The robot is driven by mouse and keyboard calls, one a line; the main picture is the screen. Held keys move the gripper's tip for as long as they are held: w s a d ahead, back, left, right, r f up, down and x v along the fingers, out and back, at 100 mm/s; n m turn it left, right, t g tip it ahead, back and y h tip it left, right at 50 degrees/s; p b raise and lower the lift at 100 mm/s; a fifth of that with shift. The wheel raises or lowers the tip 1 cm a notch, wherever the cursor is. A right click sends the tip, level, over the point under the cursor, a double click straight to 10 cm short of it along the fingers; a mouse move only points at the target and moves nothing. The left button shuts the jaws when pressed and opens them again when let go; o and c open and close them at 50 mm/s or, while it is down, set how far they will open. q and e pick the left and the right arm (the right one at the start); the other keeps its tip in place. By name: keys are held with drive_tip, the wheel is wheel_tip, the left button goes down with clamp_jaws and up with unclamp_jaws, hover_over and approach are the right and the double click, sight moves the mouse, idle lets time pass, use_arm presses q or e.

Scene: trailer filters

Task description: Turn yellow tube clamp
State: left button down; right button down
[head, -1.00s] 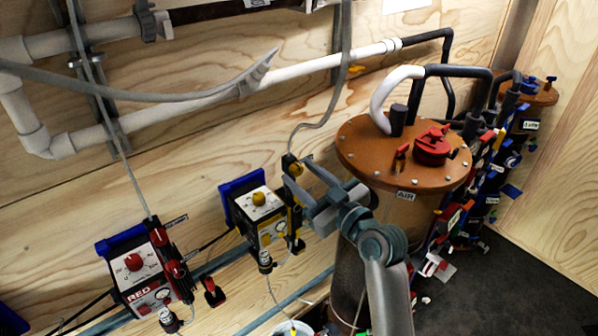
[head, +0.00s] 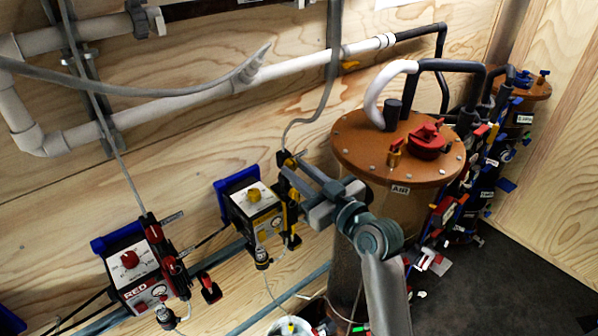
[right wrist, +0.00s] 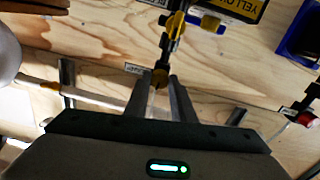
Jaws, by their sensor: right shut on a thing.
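My right gripper (head: 300,182) comes in from the lower right in the head view and reaches the yellow-and-black valve assembly (head: 289,212) beside the yellow-marked box (head: 252,207). In the head view the fingers partly hide the clamp. My left gripper is not in view.
A red-marked box (head: 132,262) with red valves stands at the left. An orange-topped tank (head: 350,150) labelled AIR stands close to the right of my arm. White pipes (head: 200,98) and a hanging grey hose (head: 320,100) run along the wooden wall.

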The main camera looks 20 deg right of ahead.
drive_tip(key=m, duration=0.3)
drive_tip(key=shift+m, duration=0.4)
drive_tip(key=m, duration=0.4)
drive_tip(key=shift+r+m, duration=0.1)
drive_tip(key=shift+m, duration=0.2)
drive_tip(key=m, duration=0.4)
drive_tip(key=shift+g+y, duration=0.3)
drive_tip(key=shift+m, duration=1.9)
drive_tip(key=c, duration=1.5)
unclamp_jaws()
drive_tip(key=shift+w, duration=0.1)
